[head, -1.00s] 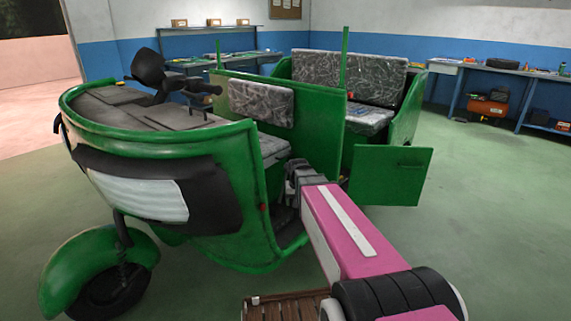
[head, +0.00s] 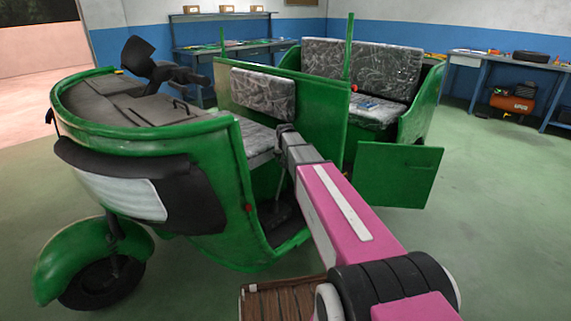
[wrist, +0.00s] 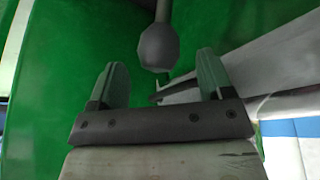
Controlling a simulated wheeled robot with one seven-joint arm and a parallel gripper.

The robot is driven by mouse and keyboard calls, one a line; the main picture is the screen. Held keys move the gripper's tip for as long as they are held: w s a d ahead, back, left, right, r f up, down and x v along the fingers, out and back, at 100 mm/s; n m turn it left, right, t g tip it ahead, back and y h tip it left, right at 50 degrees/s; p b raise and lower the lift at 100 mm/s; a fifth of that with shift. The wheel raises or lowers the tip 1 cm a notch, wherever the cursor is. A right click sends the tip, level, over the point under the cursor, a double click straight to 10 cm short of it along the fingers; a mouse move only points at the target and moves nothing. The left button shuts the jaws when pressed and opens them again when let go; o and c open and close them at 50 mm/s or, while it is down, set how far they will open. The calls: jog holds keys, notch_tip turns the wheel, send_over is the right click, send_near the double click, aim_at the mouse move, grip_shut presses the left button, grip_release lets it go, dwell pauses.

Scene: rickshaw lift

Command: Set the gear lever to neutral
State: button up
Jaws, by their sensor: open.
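The gear lever appears in the wrist view as a grey rod with a rounded dark knob (wrist: 158,48). The rod runs out past the top edge of that view. My gripper (wrist: 160,70) is open, with one finger on each side of the knob's line. The knob appears just beyond the fingertips, roughly centred, with nothing held. In the head view, a thin rod that looks like the lever (head: 280,188) rises from the rickshaw floor, partly behind my arm. My gripper's end (head: 286,136) shows small beside the front seat, its fingers unclear.
The green rickshaw (head: 225,190) surrounds the gripper's end, with the front seat (head: 254,138) behind it and an open green side door (head: 398,175) to the right. Workbenches (head: 510,66) line the walls. The green floor at right is clear.

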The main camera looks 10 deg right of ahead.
jog(key=shift+x, duration=1.85)
jog(key=shift+c, duration=0.4)
jog(key=c, duration=1.2)
jog(key=s+a+h, duration=0.1)
jog(key=a, duration=0.1)
jog(key=s+a+r+t, duration=0.1)
jog(key=s+a, duration=0.1)
jog(key=s+a+t+h, duration=0.1)
jog(key=s+a, duration=0.1)
jog(key=shift+s+a+r+h, duration=0.15)
jog(key=shift+a+r+h, duration=0.15)
jog(key=shift+a, duration=0.1)
jog(key=shift+s+a+n+h, duration=0.3)
jog(key=shift+s+a, duration=0.15)
jog(key=shift+a, duration=0.25)
jog(key=o, duration=1.3)
